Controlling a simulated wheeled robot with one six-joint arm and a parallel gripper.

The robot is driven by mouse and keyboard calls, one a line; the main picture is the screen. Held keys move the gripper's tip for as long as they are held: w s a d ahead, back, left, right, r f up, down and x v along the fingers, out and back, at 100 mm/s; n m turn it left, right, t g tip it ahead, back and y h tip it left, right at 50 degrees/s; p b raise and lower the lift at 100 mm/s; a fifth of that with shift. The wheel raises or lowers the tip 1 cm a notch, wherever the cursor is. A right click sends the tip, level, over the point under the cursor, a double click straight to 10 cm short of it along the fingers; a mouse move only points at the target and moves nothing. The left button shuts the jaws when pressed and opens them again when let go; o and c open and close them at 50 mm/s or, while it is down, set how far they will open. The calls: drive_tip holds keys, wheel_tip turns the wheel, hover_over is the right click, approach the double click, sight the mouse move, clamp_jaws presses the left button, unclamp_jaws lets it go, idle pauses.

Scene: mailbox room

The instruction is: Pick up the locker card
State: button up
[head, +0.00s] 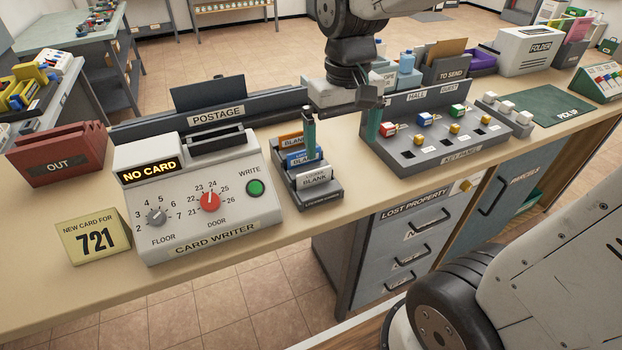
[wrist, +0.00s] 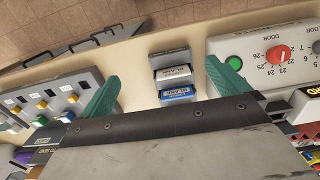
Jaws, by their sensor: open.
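A dark card holder (head: 322,203) stands on the counter right of the card writer. It holds an orange blank card (head: 292,140) at the back, a blue one (head: 303,157) in the middle and a grey-white one (head: 314,177) in front. Small lettering on the holder's front is too small to read surely. My gripper (head: 342,143) is open and empty, above and behind the holder, its left green finger near the cards. In the wrist view, the white card (wrist: 173,73) and blue card (wrist: 178,95) show between the open fingers (wrist: 175,70); the orange one is hidden.
The card writer (head: 205,195) reads NO CARD, beside a sign (head: 93,238) for 721. A key panel (head: 445,140) with coloured blocks stands close to my right finger. An OUT tray (head: 60,155) is at left. A green pick-up mat (head: 545,105) lies clear at right.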

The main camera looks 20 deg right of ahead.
drive_tip(key=g, duration=0.1)
hover_over(314, 171)
wheel_tip(314, 171, down, 7)
drive_tip(key=shift+a+f, duration=0.1)
drive_tip(key=f, duration=0.8)
drive_tip(key=shift+w+d, duration=0.1)
drive_tip(key=shift+d, duration=0.1)
drive_tip(key=c, duration=0.9)
